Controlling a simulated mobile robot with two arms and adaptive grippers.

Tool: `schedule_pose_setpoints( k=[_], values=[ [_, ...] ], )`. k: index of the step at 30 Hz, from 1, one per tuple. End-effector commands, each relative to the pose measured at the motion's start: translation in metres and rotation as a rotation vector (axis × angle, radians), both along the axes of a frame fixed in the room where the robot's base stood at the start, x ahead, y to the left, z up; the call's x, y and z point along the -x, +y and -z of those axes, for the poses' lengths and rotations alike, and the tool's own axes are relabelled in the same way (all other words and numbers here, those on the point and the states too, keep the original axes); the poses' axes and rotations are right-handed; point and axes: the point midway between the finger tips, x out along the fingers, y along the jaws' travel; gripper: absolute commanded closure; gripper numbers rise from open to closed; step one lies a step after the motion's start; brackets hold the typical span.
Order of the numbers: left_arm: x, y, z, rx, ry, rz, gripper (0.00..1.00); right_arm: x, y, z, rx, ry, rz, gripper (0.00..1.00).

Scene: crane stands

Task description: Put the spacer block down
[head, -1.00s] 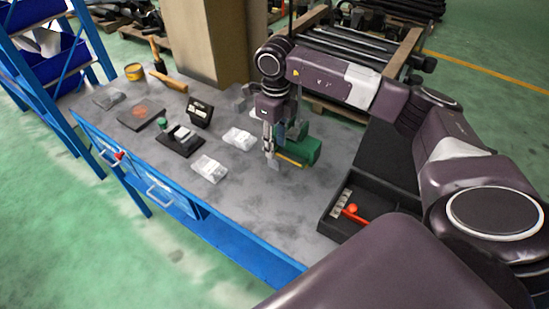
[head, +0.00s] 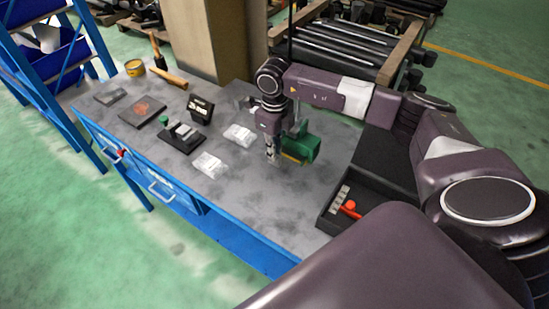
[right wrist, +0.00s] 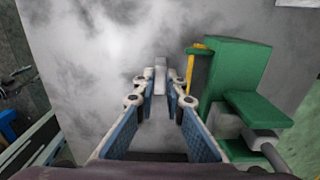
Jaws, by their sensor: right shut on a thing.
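The spacer block (right wrist: 160,66) is a small pale grey metal piece. In the right wrist view it sits between the tips of my right gripper (right wrist: 160,84), which is shut on it. In the head view my right gripper (head: 272,154) points down, low over the grey bench top (head: 255,207), just left of a green vise (head: 305,147). There the block is hardly distinguishable at the fingertips, and I cannot tell whether it touches the bench. My left gripper is not in view.
The green vise (right wrist: 236,75), with a yellow strip, stands close right of my fingers. Clear bags (head: 210,164) and a dark stand (head: 182,138) lie to the left. A black tray (head: 326,222) holds a red-ended tool. The front bench area is clear.

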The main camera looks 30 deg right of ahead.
Motion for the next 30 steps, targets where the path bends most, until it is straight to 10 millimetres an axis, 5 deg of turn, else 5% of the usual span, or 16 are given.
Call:
schedule_pose_setpoints(
  k=[14, 20, 30],
  values=[
    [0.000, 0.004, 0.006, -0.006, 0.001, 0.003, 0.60, -0.001, 0.000, -0.016, 0.000, -0.003, 0.000, 1.00],
    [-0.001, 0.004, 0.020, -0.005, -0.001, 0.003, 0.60, -0.002, 0.000, -0.057, 0.000, -0.009, 0.000, 1.00],
    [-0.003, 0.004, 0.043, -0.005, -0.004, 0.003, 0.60, -0.002, 0.001, -0.157, -0.002, -0.007, -0.001, 1.00]
  ],
)
